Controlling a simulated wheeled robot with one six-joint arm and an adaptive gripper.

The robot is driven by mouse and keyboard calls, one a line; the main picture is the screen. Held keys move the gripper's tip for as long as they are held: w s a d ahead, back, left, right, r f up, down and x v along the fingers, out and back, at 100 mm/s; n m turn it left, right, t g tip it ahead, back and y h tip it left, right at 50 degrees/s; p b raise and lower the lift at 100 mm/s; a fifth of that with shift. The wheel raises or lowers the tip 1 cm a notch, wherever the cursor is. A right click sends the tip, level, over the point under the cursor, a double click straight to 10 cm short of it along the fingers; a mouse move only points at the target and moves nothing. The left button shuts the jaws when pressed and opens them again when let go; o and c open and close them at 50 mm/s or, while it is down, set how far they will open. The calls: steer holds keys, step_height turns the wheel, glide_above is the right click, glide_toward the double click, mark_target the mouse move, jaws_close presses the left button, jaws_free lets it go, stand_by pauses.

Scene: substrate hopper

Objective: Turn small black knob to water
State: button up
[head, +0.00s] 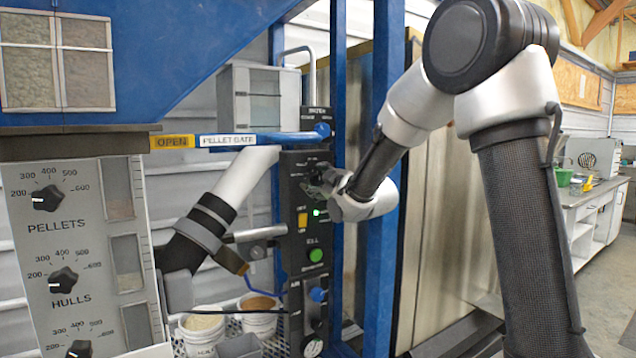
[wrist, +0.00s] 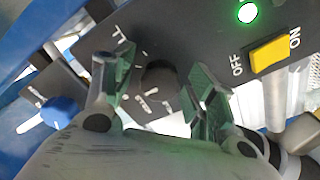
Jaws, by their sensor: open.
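The small black knob (wrist: 158,77) sits on the dark control panel (wrist: 185,40), with white marks and lettering around it too blurred to read. My gripper (wrist: 160,88) is open in the wrist view, with one finger on each side of the knob. Gaps show between the fingers and the knob, and I cannot tell whether either touches it. In the head view my gripper (head: 324,184) is at the upper part of the panel (head: 293,185) and largely hides the knob.
A yellow OFF/ON switch (wrist: 270,52) and a lit green light (wrist: 247,12) are beside the knob. A blue knob (wrist: 60,112) is on the other side. The blue pellet gate handle (head: 270,138) runs above my gripper. A blue post (head: 383,200) stands close to my arm.

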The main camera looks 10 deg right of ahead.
steer(key=shift+c, duration=0.4)
steer(key=c, duration=1)
steer(key=shift+o, duration=0.2)
steer(key=shift+m, duration=0.3)
steer(key=m, duration=0.3)
steer(key=shift+m, duration=2)
